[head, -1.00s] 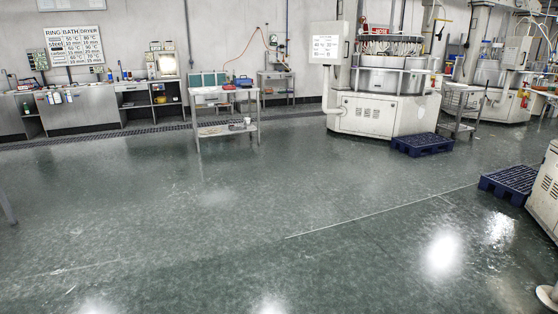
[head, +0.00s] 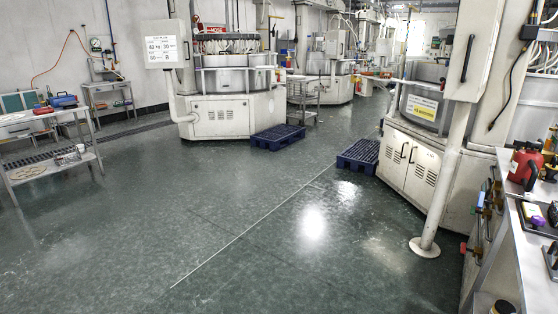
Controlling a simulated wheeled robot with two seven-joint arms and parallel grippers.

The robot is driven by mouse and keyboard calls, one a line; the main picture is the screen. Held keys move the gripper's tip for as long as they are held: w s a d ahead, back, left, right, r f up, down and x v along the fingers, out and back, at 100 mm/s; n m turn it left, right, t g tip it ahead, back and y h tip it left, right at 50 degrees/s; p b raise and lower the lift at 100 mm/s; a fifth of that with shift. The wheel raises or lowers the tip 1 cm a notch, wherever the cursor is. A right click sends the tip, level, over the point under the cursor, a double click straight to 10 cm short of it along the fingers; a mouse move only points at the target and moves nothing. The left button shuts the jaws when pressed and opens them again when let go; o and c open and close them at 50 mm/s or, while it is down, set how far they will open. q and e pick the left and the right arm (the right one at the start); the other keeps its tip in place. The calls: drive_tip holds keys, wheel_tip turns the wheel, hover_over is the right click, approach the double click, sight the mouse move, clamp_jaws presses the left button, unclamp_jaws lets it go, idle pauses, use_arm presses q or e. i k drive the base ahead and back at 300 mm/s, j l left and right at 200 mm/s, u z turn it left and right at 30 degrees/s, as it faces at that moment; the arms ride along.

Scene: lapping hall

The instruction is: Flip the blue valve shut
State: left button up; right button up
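Several small coloured fittings (head: 480,200) show on the side of the bench at the right edge of the head view, near pipes. Orange-yellow, bluish and red bits can be seen there. They are too small and seen too edge-on for me to tell which one is the blue valve or how its handle stands. Neither of my grippers is in view.
The bench (head: 511,240) at right carries a red container (head: 524,164) and a dark tray. A white machine (head: 412,165) with a post stands beside it. Blue pallets (head: 278,137) (head: 359,155) lie by the machines. A trolley (head: 50,172) stands left. The middle floor (head: 235,215) is clear.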

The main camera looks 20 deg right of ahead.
sight(480, 201)
drive_tip(key=i+z, duration=0.2)
drive_tip(key=z, duration=0.25)
drive_tip(key=i+z, duration=0.2)
drive_tip(key=z, duration=0.25)
drive_tip(key=i+j+z, duration=0.2)
drive_tip(key=z, duration=0.25)
drive_tip(key=i+j+z, duration=0.15)
drive_tip(key=z, duration=0.3)
drive_tip(key=i+j+z, duration=0.15)
drive_tip(key=j+z, duration=0.15)
drive_tip(key=z, duration=0.15)
drive_tip(key=i+u, duration=0.1)
drive_tip(key=i, duration=0.55)
